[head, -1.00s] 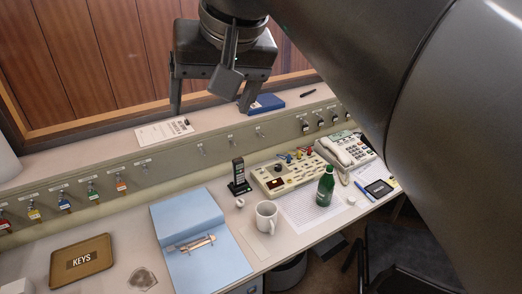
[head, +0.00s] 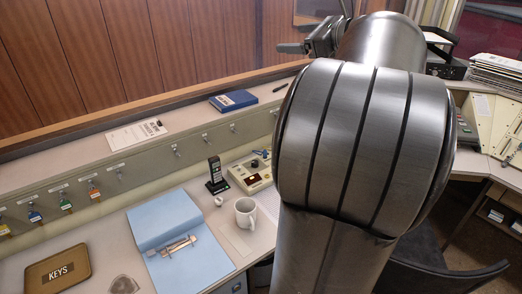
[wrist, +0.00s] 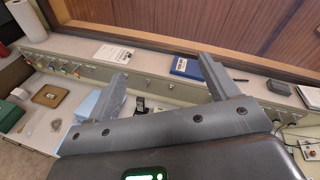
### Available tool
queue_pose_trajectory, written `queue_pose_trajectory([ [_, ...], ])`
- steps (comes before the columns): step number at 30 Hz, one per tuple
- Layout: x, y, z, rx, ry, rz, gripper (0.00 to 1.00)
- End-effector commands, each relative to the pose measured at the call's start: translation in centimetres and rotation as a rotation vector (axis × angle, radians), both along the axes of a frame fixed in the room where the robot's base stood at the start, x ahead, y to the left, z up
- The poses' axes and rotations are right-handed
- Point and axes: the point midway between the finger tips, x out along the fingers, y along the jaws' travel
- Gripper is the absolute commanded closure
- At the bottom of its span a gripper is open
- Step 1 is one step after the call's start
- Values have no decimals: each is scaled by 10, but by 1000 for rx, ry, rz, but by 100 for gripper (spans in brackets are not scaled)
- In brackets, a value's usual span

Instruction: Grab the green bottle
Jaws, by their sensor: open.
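The green bottle is not visible in either view now; in the earlier head view it stands on the desk right of the white mug, a spot my arm now covers. My gripper (wrist: 163,72) is open in the wrist view, its two fingers spread with nothing between them. In the head view my gripper (head: 318,38) shows only partly, at the top, beyond my large grey arm link. It is up near the wood-panelled wall, above the back ledge.
A white mug (head: 245,213), cordless phone (head: 215,176), blue binder (head: 170,228) and keys tray (head: 57,266) are on the desk. A blue book (head: 233,100) lies on the ledge. A dark chair (head: 425,262) is at right. A stack of papers (head: 497,72) lies at far right.

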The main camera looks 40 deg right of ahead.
Motion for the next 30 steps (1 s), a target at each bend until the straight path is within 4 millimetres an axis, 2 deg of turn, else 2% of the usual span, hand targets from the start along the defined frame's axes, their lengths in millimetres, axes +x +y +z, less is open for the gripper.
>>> queue_pose_trajectory([
  [1, -8, -26, -1, 70, -23, -57, 20],
  [3, -19, -55, -1, 161, -58, -124, 20],
  [8, -49, -116, -3, 349, -146, -258, 20],
  [9, -54, -125, -8, 383, -161, -278, 20],
  [14, -51, -119, -78, 377, -151, -268, 20],
  [17, -51, -118, -131, 378, -150, -267, 20],
  [21, -51, -118, -218, 382, -149, -268, 20],
  [24, -51, -117, -276, 381, -149, -267, 20],
  [30, -50, -116, -375, 378, -151, -266, 20],
])
